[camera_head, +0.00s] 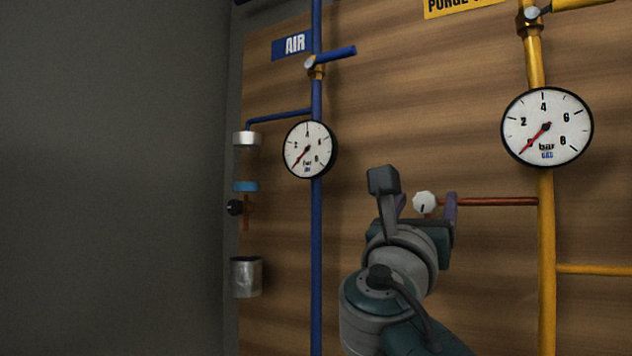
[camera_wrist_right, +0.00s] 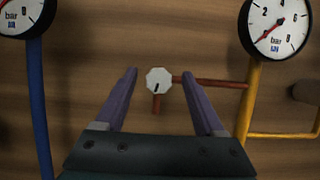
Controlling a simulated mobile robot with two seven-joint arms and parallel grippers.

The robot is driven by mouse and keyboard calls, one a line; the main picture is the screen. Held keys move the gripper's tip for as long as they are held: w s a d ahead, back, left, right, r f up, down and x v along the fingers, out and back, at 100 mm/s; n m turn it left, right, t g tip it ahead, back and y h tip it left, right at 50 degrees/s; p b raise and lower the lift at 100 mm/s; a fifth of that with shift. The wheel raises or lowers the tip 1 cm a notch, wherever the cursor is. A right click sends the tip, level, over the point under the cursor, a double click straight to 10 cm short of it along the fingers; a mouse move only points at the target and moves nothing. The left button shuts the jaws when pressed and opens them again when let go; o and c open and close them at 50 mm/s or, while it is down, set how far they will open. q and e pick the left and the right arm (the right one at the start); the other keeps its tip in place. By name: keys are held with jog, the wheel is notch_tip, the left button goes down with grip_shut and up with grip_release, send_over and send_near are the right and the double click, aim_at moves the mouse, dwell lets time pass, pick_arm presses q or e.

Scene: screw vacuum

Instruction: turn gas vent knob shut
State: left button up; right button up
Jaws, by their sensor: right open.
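The gas vent knob appears to be the small white many-sided knob (camera_head: 424,202) with a dark mark, on a thin red-brown pipe (camera_head: 490,202) that joins the yellow gas pipe (camera_head: 545,265). My right gripper (camera_head: 428,200) is open in front of it, one finger on each side in the head view. In the right wrist view the knob (camera_wrist_right: 158,80) shows between and just beyond the open fingers of my gripper (camera_wrist_right: 164,75), with no visible contact. Its dark mark points down and slightly left there. My left gripper is not in view.
A gas gauge (camera_head: 547,127) sits on the yellow pipe. A blue air pipe (camera_head: 316,250) with an air gauge (camera_head: 309,149) stands to the left. A black knob (camera_head: 235,207) and a metal cup (camera_head: 246,277) are at the panel's left edge. The wooden panel around the white knob is mostly clear.

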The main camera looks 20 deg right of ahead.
aim_at(428, 192)
jog(key=p+x, duration=0.1)
jog(key=x, duration=0.4)
grip_shut()
dwell(0.5)
